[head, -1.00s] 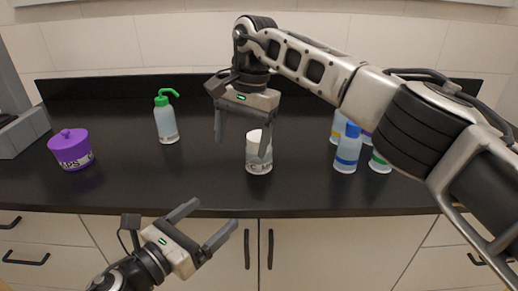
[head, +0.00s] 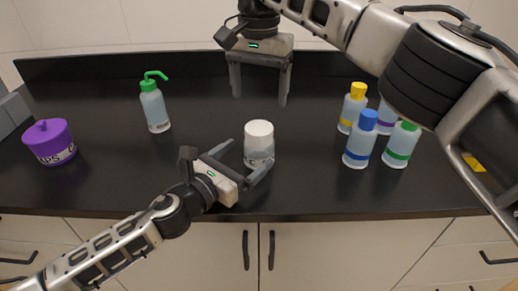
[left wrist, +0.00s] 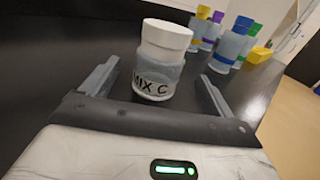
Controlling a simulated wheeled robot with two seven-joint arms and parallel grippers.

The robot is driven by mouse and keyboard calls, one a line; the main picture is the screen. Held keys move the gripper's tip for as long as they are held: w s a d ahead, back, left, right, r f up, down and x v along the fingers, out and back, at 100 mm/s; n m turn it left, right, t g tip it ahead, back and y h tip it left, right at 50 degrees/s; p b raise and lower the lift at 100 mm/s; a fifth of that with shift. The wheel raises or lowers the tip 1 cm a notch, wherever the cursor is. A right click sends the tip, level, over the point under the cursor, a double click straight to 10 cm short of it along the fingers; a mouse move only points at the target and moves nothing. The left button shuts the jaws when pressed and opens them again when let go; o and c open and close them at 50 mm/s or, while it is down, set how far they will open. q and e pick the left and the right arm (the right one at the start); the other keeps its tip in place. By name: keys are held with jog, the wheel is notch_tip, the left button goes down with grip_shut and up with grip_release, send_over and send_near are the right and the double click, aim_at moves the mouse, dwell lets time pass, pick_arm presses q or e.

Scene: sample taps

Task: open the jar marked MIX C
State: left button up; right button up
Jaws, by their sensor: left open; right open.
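The jar marked MIX C (head: 259,150) stands upright on the black counter near its front edge, with its white lid (head: 259,129) on. In the left wrist view the jar (left wrist: 156,80) shows its MIX C label and white lid (left wrist: 167,36). My left gripper (head: 247,160) is open at the jar's front left, its fingers pointing at it on either side. In the left wrist view the jar stands between and just beyond the fingertips. My right gripper (head: 259,92) is open and empty, fingers down, above and behind the jar.
Several bottles stand at the right, among them a yellow-capped one (head: 353,108), a blue-capped one (head: 360,142) and a green-capped one (head: 400,147). A green wash bottle (head: 154,106) and a purple-lidded tub (head: 50,143) stand at the left. The counter (head: 205,120) is clear around the jar.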

aim_at(259, 146)
pick_arm(q)
jog(key=shift+x, duration=2.65)
